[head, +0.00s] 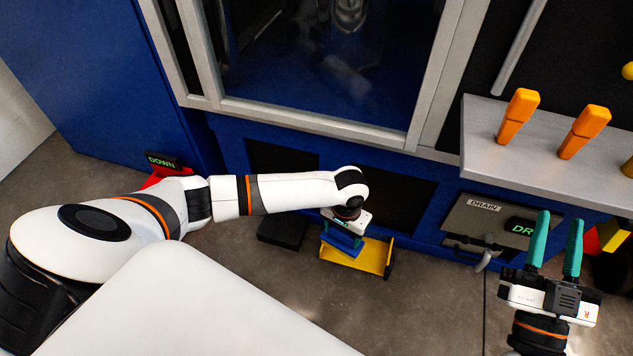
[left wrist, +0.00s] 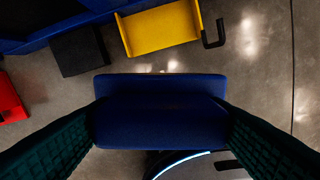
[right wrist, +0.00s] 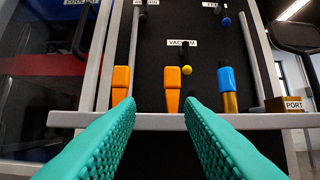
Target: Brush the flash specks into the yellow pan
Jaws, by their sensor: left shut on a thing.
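The yellow pan (head: 374,257) lies on the floor in front of the blue machine, with its black handle at its right end. It also shows at the top of the left wrist view (left wrist: 160,28). My left gripper (head: 345,226) is shut on a blue brush (head: 342,241), seen as a wide blue block (left wrist: 160,108) between the dark fingers. The brush is beside the pan's near side in the left wrist view; its bristles are hidden beneath it. I cannot make out flash specks; pale spots on the floor look like light. My right gripper (head: 556,246) is open and empty.
A black pedal (head: 283,231) lies on the floor left of the pan, and a red pedal marked DOWN (head: 165,171) stands further left. A grey shelf (head: 478,150) with orange handles (head: 518,115) and a DRAIN panel (head: 480,220) are to the right. Floor before the pan is clear.

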